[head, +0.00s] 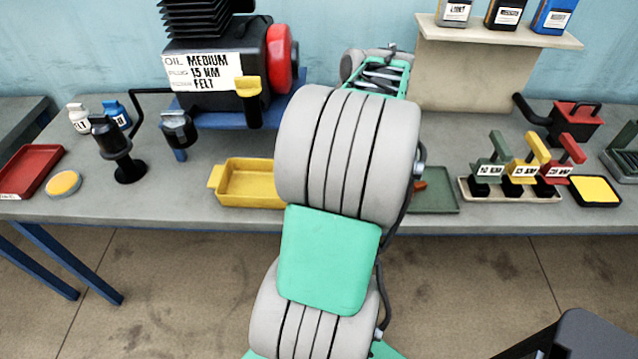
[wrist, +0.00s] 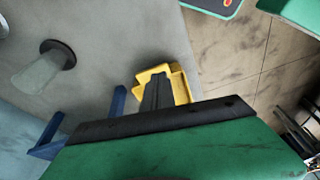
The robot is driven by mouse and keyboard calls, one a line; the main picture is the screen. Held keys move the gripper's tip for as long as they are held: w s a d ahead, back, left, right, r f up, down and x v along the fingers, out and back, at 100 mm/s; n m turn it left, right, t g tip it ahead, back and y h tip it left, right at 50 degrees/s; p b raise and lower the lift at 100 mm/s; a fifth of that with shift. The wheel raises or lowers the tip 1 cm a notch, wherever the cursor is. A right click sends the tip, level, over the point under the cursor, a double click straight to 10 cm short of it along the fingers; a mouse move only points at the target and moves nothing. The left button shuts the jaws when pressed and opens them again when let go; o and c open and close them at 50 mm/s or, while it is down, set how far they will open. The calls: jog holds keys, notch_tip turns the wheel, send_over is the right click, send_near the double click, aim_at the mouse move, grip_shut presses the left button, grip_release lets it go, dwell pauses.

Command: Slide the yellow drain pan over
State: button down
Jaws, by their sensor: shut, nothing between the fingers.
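The yellow drain pan (head: 250,190) lies on the grey bench near its front edge, left of my arm, with a tab handle on its left side. My arm hides its right end in the head view. In the wrist view the pan (wrist: 181,85) shows behind the dark fingers of my gripper (wrist: 156,93), which overlap it. The fingers are together with nothing between them. I cannot tell whether they touch the pan. In the head view the fingertips are hidden behind my arm.
A black pump with a red wheel (head: 280,58) stands on a blue stand (head: 215,112) behind the pan. A black-based post (head: 130,170) stands left. A green tray (head: 435,200) and a rack of colored handles (head: 510,190) are right.

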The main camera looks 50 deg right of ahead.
jog(key=s+d, duration=0.4)
jog(key=shift+n, duration=0.4)
jog(key=x, duration=0.9)
jog(key=shift+w+a+f, duration=0.1)
jog(key=shift+a+f, duration=0.2)
jog(key=shift+f, duration=0.05)
jog(key=w, duration=0.1)
jog(key=w+a, duration=0.1)
jog(key=w+p, duration=0.1)
jog(key=shift+a+f, duration=0.4)
jog(key=shift+w+a+f, duration=0.1)
jog(key=shift+w+a, duration=0.05)
jog(key=shift+w, duration=0.2)
jog(key=shift+w, duration=0.1)
